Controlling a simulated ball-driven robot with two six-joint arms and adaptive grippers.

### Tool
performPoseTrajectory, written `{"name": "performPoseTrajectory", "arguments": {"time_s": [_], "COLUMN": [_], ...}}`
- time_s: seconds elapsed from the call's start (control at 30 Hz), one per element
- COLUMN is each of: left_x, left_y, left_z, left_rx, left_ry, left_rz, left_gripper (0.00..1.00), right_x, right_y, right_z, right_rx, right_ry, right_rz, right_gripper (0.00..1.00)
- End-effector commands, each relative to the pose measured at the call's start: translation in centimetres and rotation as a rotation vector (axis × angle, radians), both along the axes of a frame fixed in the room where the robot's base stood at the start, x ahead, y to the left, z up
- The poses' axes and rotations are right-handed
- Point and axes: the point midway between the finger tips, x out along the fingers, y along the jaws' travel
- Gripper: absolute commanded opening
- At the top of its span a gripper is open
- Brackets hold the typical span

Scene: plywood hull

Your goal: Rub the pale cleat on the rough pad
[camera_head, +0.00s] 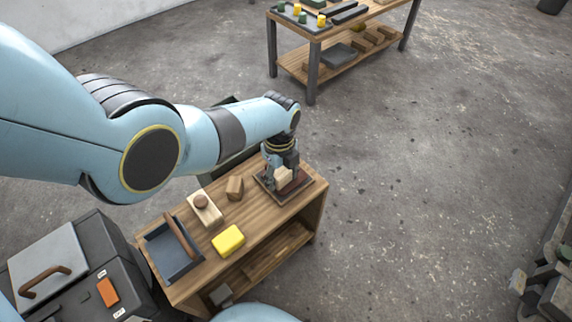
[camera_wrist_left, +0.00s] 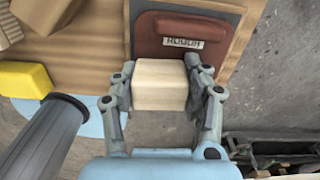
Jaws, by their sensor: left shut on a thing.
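The pale cleat (camera_wrist_left: 160,84) is a light wooden block, held between the two fingers of my left gripper (camera_wrist_left: 161,88). In the head view the cleat (camera_head: 284,177) shows just below the left gripper (camera_head: 283,170), over the rough pad (camera_head: 303,187). The pad lies on the right end of the wooden bench. In the left wrist view the rough pad (camera_wrist_left: 180,23) is a reddish-brown plate with a label in a dark surround, and the cleat overlaps its lower edge. I cannot tell whether the cleat touches the pad. My right gripper is not in view.
The bench (camera_head: 262,222) also holds a brown block (camera_head: 234,188), a pale board with a round knob (camera_head: 206,212), a yellow block (camera_head: 228,240) and a dark tray (camera_head: 168,256). A dark case (camera_head: 88,262) stands left. Another table (camera_head: 335,30) stands far back. Open floor lies right.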

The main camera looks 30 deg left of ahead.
Motion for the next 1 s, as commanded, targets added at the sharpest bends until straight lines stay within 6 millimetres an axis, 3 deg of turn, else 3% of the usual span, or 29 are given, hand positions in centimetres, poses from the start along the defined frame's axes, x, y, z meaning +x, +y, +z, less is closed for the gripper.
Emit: {"name": "performPoseTrajectory", "arguments": {"time_s": [0.53,1.0], "left_x": [3.3,3.4], "left_y": [-1.1,-1.2], "left_z": [-0.5,-0.3], "left_rx": [0.001,-0.001], "left_ry": [-0.001,-0.001], "left_rz": [0.0,0.0], "left_gripper": [0.17,0.17], "right_x": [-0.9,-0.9], "right_y": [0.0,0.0], "right_z": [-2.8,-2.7], "right_rx": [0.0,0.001], "right_ry": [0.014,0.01], "right_rz": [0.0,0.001], "right_gripper": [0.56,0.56]}}
